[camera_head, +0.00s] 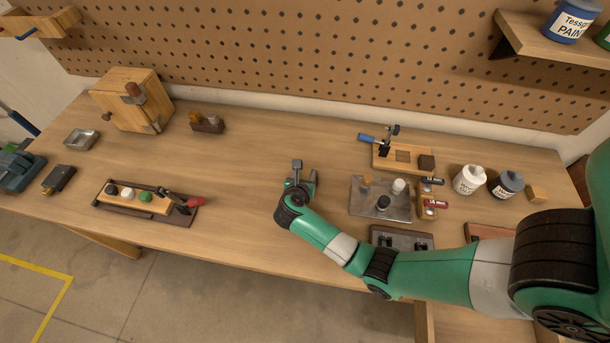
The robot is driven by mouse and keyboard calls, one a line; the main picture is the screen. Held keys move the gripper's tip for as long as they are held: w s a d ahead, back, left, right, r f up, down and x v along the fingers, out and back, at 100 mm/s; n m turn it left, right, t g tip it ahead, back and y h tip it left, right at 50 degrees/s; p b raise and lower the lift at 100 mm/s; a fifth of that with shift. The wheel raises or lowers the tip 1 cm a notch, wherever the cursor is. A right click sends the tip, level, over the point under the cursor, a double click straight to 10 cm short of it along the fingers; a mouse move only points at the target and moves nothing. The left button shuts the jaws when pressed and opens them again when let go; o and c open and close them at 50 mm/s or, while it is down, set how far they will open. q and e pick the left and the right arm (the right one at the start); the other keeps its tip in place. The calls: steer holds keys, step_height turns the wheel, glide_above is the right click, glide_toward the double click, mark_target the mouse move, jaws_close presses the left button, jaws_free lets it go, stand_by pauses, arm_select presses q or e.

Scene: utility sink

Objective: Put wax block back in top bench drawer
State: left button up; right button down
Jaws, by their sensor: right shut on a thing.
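My right gripper (300,178) is over the middle of the wooden bench, its arm reaching in from the lower right. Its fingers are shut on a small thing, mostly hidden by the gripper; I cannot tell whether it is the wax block. Below the front edge at the lower right, a wooden part (424,322) looks like a drawer side, largely hidden by my arm. My left gripper is out of view.
A wooden cabinet (125,100) stands back left; a rack (140,200) lies front left. The bench between rack and gripper is clear.

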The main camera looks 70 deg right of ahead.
mark_target(306, 177)
steer(key=r, duration=0.1)
steer(key=r+p, duration=0.1)
steer(key=r, duration=0.1)
steer(key=a+r, duration=0.1)
steer(key=r, duration=0.1)
steer(key=shift+s, duration=0.3)
steer(key=s+a+r+p, duration=0.1)
steer(key=s+a+r, duration=0.7)
steer(key=a, duration=0.1)
steer(key=shift+s+a, duration=0.2)
steer(key=shift+s, duration=0.2)
steer(key=w+a+n+t+y, duration=0.7)
steer(key=w+a+n+t, duration=0.1)
steer(key=w+a+n, duration=0.4)
steer(key=s+a+r+m+h+p, duration=0.1)
steer(key=s+r+p, duration=0.3)
steer(key=p, duration=0.9)
steer(key=shift+s+a+r+m+g, duration=0.25)
steer(key=shift+s+r+m+g, duration=0.15)
steer(key=shift+s+m, duration=0.4)
